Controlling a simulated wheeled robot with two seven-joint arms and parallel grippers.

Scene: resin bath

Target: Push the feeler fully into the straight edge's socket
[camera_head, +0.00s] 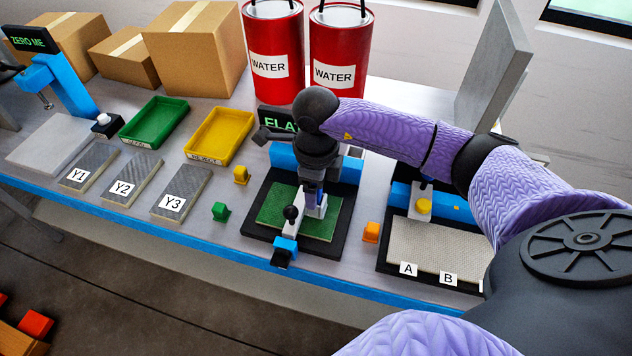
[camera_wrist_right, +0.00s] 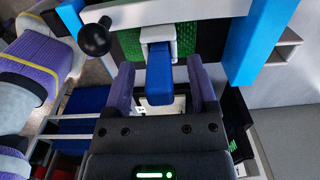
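The pale straight edge (camera_head: 295,228) lies across the green plate (camera_head: 268,207) on a black-based station, with a black ball knob (camera_head: 291,213) near its front end. In the right wrist view the straight edge (camera_wrist_right: 200,10) crosses the top, and a white socket bracket (camera_wrist_right: 146,42) stands at its side. The blue feeler (camera_wrist_right: 159,75) has its far end at the socket's mouth; its depth inside is hidden. My right gripper (camera_wrist_right: 161,70) is open, its purple fingers on either side of the feeler with visible gaps. My left gripper is not in view.
Yellow (camera_head: 241,175), green (camera_head: 220,211) and orange (camera_head: 371,232) small blocks stand near the station. A second station with a mesh plate (camera_head: 440,240) is at the right. Plates Y1 to Y3 and two trays (camera_head: 220,134) are at the left. Red water drums (camera_head: 273,50) stand behind.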

